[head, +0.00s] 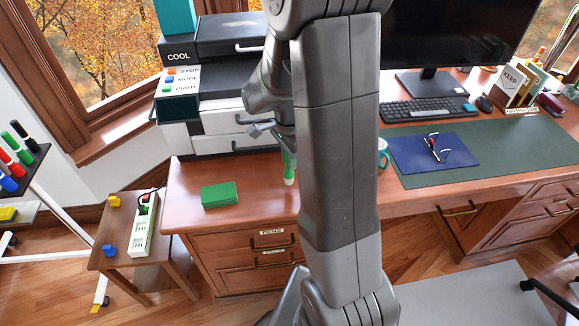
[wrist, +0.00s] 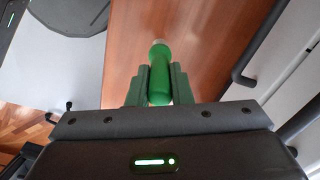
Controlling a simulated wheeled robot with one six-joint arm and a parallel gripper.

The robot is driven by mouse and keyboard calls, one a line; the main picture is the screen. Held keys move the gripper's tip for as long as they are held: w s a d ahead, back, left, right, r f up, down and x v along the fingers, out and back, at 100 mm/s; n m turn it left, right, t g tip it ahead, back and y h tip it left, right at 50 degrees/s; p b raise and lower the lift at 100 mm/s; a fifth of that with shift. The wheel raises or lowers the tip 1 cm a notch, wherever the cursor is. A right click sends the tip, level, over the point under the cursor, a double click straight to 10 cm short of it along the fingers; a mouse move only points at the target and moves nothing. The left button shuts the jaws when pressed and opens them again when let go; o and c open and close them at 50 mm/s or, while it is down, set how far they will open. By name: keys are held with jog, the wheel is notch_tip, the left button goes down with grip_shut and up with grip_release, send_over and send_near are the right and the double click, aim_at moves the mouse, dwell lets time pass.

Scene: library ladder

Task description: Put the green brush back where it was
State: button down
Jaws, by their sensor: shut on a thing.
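The green brush (wrist: 160,72) shows in the wrist view as a smooth green rounded handle between the two fingers of my gripper (wrist: 159,88). My gripper is shut on it. In the head view the green brush (head: 289,168) hangs roughly upright just left of my arm, over the wooden desk, with a pale lower end. Whether that end touches the desk I cannot tell. My arm hides most of my gripper in the head view.
A green block (head: 220,195) lies on the desk (head: 255,200) to the left. A printer (head: 205,125) stands behind it. A teal mug (head: 383,153) is right of my arm, near a blue folder (head: 433,152) on a green mat. A low side table (head: 125,245) holds a power strip.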

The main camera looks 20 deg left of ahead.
jog(key=shift+f, duration=1.6)
jog(key=shift+f, duration=0.1)
jog(key=c, duration=1.3)
grip_release()
notch_tip(320, 180, up, 12)
jog(key=shift+r, duration=0.15)
